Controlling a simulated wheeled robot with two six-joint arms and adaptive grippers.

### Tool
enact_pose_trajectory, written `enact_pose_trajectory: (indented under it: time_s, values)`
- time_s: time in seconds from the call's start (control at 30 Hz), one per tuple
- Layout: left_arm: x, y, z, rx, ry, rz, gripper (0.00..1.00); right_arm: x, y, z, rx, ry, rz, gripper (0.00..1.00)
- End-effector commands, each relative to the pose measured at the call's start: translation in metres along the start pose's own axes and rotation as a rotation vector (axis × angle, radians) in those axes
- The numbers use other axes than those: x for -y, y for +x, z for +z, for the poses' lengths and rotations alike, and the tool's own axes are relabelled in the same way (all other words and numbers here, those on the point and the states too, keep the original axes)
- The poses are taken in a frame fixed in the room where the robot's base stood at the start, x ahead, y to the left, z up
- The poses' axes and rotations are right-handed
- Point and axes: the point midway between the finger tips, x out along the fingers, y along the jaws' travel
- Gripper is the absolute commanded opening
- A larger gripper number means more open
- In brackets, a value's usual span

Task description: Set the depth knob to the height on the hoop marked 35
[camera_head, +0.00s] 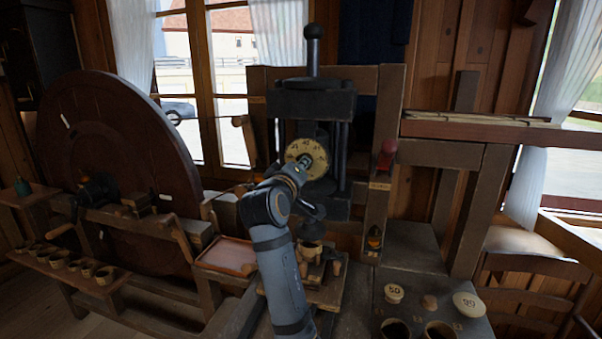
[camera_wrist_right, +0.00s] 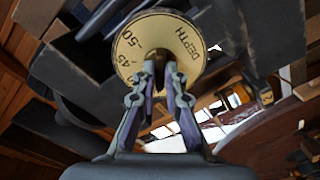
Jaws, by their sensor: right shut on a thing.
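The depth knob (camera_head: 317,151) is a round cream dial on the front of the dark press (camera_head: 310,100). In the right wrist view the dial (camera_wrist_right: 157,30) shows 45, 50 and the word DEPTH. My right gripper (camera_head: 304,162) is at the dial's centre, and its fingers (camera_wrist_right: 161,80) are shut on the knob's central grip, which they mostly hide. Which number meets a pointer cannot be told. I cannot make out a hoop marked 35. My left gripper is not in view.
A pale disc marked 50 (camera_head: 394,293) and one that seems to read 90 (camera_head: 468,304) sit on the dark bench at lower right. A red handle (camera_head: 387,154) is right of the press. A large wooden wheel (camera_head: 120,150) stands at left, with several small cups on a shelf.

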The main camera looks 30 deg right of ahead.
Motion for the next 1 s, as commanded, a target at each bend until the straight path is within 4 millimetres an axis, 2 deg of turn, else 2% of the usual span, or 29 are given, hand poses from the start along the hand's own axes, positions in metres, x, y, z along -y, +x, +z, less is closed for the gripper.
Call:
enact_pose_trajectory:
  time_s: [0.1, 0.4, 0.93, 0.97, 1.0]
  values:
    - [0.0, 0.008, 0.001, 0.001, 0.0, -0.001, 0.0, 0.002, 0.0, 0.001, 0.0, 0.071, -0.001, 0.0]
    - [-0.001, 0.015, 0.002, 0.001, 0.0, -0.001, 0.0, 0.001, 0.0, 0.0, 0.0, 0.188, -0.002, 0.0]
    - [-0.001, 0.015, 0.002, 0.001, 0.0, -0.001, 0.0, 0.001, 0.0, 0.0, 0.0, 0.212, -0.002, 0.0]
    - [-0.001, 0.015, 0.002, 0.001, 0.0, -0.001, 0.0, 0.001, 0.0, 0.0, 0.0, 0.212, -0.002, 0.12]
    - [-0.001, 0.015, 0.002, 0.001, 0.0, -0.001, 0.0, 0.001, 0.0, 0.0, 0.0, 0.212, -0.002, 0.17]
